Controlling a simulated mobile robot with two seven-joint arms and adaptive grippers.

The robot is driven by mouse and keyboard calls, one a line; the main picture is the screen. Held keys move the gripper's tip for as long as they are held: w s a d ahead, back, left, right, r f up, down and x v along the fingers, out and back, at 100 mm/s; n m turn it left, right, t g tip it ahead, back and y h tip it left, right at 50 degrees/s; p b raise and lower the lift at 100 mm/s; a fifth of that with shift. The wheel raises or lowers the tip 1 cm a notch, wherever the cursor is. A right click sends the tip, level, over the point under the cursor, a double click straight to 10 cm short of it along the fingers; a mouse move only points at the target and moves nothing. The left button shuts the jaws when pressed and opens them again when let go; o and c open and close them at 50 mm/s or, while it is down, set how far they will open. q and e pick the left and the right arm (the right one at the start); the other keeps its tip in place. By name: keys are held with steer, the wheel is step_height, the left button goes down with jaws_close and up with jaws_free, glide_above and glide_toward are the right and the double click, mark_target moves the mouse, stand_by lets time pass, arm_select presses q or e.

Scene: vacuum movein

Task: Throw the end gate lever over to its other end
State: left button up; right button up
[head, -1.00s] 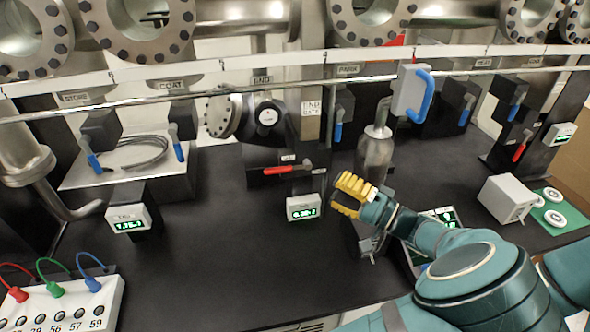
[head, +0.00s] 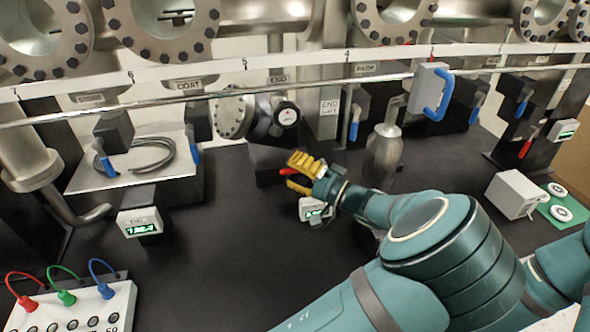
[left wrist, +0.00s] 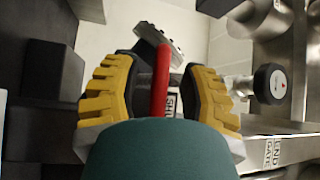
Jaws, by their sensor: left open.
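The red end gate lever (head: 288,171) lies low on its black block below the END gauge, pointing left, and is mostly hidden by my fingers. My left gripper (head: 300,172) is at the lever with its yellow fingers spread. In the left wrist view the red lever (left wrist: 162,82) runs between the two open yellow fingers (left wrist: 160,95), with gaps on both sides. A small plate partly reading "SH" shows behind it. The END GATE label (head: 329,107) is on the post just right of the gauge. My right gripper is not in view.
The round END gauge (head: 287,116) and its flange sit above the lever. A small green-digit display (head: 313,210) stands just below my gripper. A grey bottle (head: 384,152) stands to the right.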

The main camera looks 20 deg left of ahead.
arm_select(q)
jaws_close()
steer(key=shift+f, duration=0.1)
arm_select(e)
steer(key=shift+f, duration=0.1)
